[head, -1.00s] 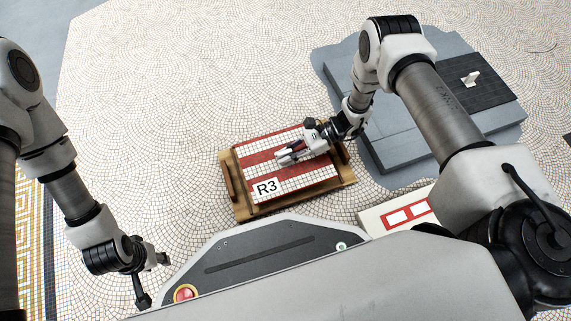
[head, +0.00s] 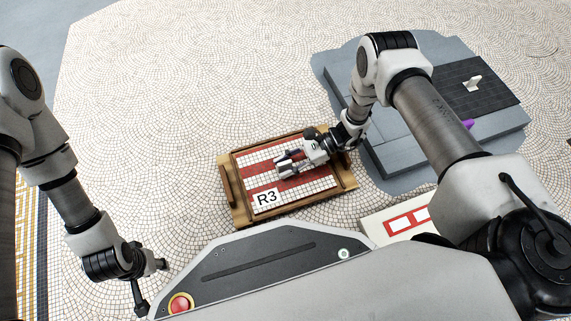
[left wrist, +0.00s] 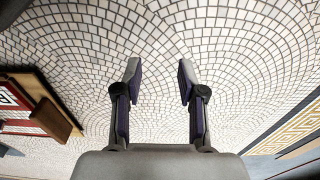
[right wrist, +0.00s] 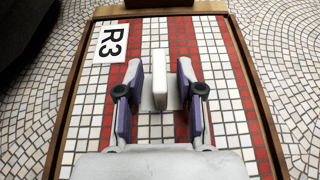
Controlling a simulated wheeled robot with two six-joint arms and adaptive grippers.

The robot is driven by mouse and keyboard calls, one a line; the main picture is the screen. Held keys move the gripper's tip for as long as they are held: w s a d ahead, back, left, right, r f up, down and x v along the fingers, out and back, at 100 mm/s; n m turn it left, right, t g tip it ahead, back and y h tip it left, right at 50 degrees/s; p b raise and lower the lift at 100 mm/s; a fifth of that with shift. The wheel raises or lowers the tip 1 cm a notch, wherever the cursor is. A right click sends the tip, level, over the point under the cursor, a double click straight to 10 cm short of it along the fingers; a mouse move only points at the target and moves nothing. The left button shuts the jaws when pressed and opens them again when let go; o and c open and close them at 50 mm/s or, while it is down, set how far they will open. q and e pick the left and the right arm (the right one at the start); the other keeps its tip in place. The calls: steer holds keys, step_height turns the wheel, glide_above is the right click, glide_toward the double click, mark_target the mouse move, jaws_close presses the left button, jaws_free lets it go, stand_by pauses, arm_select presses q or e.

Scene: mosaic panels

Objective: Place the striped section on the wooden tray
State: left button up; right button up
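The striped section (head: 270,182), with red and white tile stripes and an R3 label, lies inside the rim of the wooden tray (head: 240,216) on the floor. It also shows in the right wrist view (right wrist: 220,110), framed by the tray's wooden edges (right wrist: 262,110). My right gripper (right wrist: 160,70) is over the section, its fingers apart on either side of the section's upright white handle (right wrist: 159,60), with gaps showing. In the head view my right gripper (head: 284,167) partly hides the handle. My left gripper (left wrist: 158,70) is open and empty above the mosaic floor.
A grey stepped platform (head: 400,150) with a dark panel (head: 475,85) bearing a white handle stands at the right. A white panel with red rectangles (head: 400,222) lies near my base. Mosaic floor left of and behind the tray is clear.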

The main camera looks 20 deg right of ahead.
steer(key=p+v, duration=0.5)
steer(key=v, duration=0.6)
steer(key=shift+r, duration=0.15)
arm_select(q)
step_height(320, 180, up, 6)
steer(key=s, duration=0.2)
steer(key=shift+f+g, duration=0.15)
steer(key=shift+g, duration=0.15)
arm_select(e)
steer(key=shift+d, duration=0.5)
